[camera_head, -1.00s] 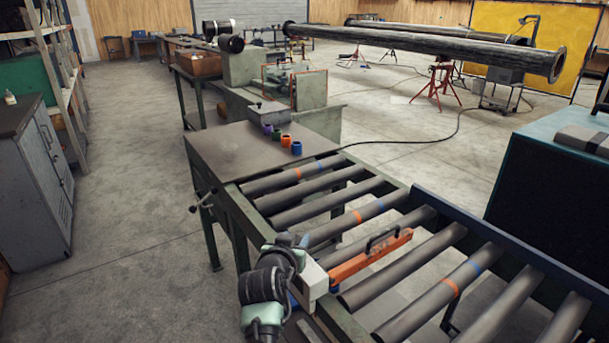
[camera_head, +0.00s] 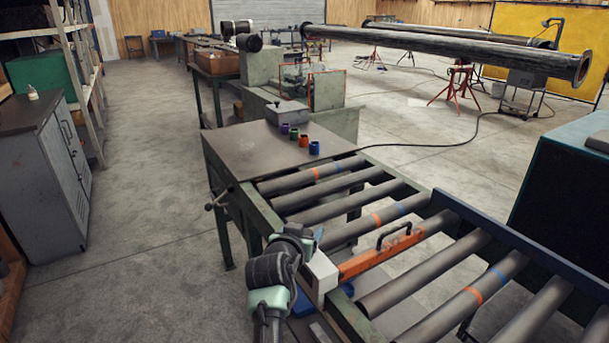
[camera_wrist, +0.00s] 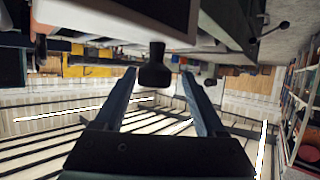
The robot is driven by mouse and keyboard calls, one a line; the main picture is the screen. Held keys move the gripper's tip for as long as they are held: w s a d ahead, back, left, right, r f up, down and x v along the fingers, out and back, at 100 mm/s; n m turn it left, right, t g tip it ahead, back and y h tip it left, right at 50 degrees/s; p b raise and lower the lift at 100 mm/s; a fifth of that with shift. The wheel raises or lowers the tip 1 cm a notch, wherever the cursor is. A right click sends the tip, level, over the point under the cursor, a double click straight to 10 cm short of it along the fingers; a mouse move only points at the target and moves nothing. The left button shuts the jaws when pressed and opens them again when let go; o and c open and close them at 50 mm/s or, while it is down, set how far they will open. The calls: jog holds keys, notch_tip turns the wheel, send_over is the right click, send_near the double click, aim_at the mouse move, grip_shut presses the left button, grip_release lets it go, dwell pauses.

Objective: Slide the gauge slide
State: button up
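The gauge slide, an orange bar (camera_head: 385,252) with a black handle (camera_head: 394,235), lies across the roller conveyor in the head view. A pale block (camera_head: 321,274) sits at its near left end, beside my wrist. In the wrist view, which appears upside down, a dark knob (camera_wrist: 155,68) hangs in line with the space between the two fingers of my gripper (camera_wrist: 159,77). The fingers stand apart, with visible gaps on both sides of the knob. My wrist and the pale block hide the fingers in the head view.
Rollers (camera_head: 422,254) with coloured bands run toward a flat table (camera_head: 245,155). Several coloured cups and a grey box (camera_head: 286,112) stand there. A crank (camera_head: 218,198) sticks out on the left side. The floor left of the conveyor is clear up to a grey cabinet (camera_head: 42,175).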

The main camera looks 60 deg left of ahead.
jog(key=shift+d, duration=0.25)
jog(key=v, duration=1.2)
jog(key=shift+s+d+r, duration=0.25)
